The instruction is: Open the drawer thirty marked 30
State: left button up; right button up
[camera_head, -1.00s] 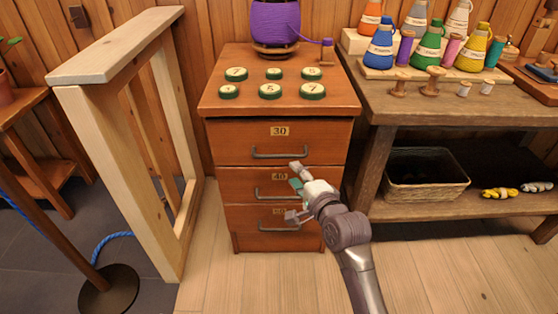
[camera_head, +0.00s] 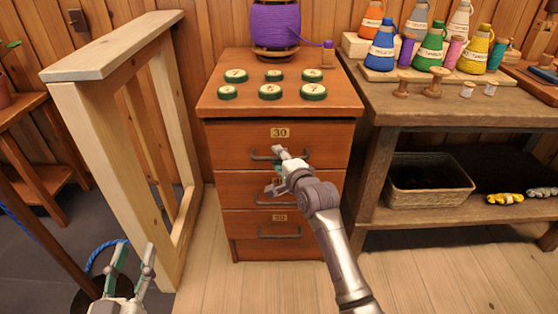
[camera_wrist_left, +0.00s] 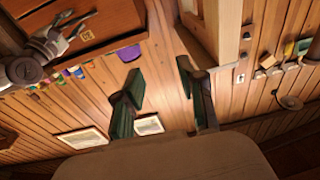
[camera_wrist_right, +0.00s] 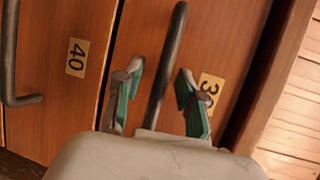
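The drawer marked 30 (camera_head: 222,140) is the top drawer of a wooden cabinet and looks shut. Its dark bar handle (camera_head: 262,156) is partly hidden by my right gripper (camera_head: 275,168) in the head view. In the right wrist view the handle (camera_wrist_right: 169,60) runs between the open fingers of my right gripper (camera_wrist_right: 158,92), with gaps on both sides. The label 30 (camera_wrist_right: 211,89) is partly covered by a finger. My left gripper (camera_head: 133,258) is open and empty at the lower left, away from the cabinet; its spread fingers also show in the left wrist view (camera_wrist_left: 159,75).
Below are the drawer marked 40 (camera_head: 235,185) and a third drawer (camera_head: 240,226), both shut. Several green discs and a purple spool (camera_head: 275,24) stand on the cabinet top. A wooden frame (camera_head: 115,75) stands left, a workbench (camera_head: 385,110) right. The floor in front is clear.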

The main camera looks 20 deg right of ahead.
grip_shut()
dwell(0.5)
